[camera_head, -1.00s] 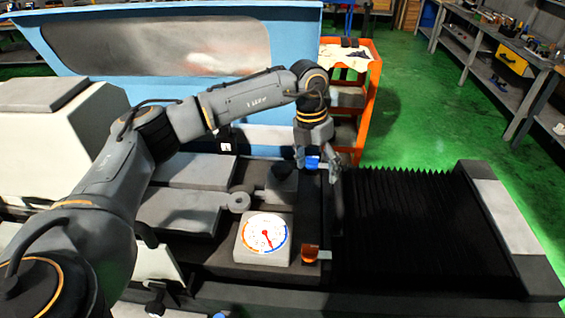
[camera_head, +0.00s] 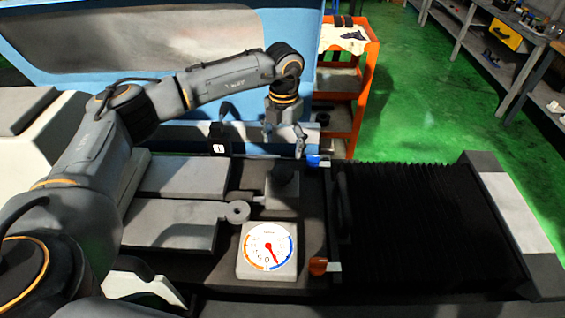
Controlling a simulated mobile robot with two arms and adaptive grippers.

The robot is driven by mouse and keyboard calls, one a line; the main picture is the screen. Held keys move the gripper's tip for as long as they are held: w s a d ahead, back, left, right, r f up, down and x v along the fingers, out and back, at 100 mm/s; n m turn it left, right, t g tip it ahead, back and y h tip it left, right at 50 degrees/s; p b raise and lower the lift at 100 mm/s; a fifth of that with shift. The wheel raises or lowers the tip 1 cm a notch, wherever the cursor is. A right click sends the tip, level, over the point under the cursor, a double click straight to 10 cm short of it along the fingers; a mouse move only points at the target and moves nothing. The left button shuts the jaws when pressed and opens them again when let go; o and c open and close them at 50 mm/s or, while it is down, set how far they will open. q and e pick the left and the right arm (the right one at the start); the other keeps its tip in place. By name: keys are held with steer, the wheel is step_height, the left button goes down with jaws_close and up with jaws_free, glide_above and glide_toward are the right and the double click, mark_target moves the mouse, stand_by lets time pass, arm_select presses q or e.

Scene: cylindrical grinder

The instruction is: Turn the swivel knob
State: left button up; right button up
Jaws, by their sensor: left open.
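A dark knob-like piece (camera_head: 284,176) stands on a grey block behind the dial; its dark shape makes details hard to tell. Which of these is the swivel knob is not labelled. My left gripper (camera_head: 284,146) is open and empty, pointing down. In the picture its fingers appear just above the dark piece, apart from it as far as I can tell. My right gripper is not in view.
A blue piece (camera_head: 313,160) is close right of my left gripper. Black bellows (camera_head: 425,220) fill the right side. The blue machine cover (camera_head: 305,70) and an orange cart (camera_head: 356,105) stand behind.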

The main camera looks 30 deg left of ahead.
mark_target(283, 170)
arm_select(q)
step_height(283, 170, down, 4)
steer(key=shift+s+d+r+p, duration=0.1)
steer(key=shift+s+r+p, duration=0.1)
steer(key=shift+p, duration=0.5)
steer(key=f, duration=0.1)
steer(key=f+p, duration=0.1)
steer(key=f, duration=0.3)
steer(key=shift+w+a+f+p, duration=0.2)
steer(key=shift+w+f+p, duration=0.05)
steer(key=shift+p, duration=0.05)
steer(key=shift+f, duration=0.35)
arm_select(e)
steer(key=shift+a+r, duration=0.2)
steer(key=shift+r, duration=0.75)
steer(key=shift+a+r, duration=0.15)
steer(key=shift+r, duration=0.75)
arm_select(q)
steer(key=shift+c, duration=0.4)
steer(key=c, duration=1.1)
steer(key=shift+o, duration=0.2)
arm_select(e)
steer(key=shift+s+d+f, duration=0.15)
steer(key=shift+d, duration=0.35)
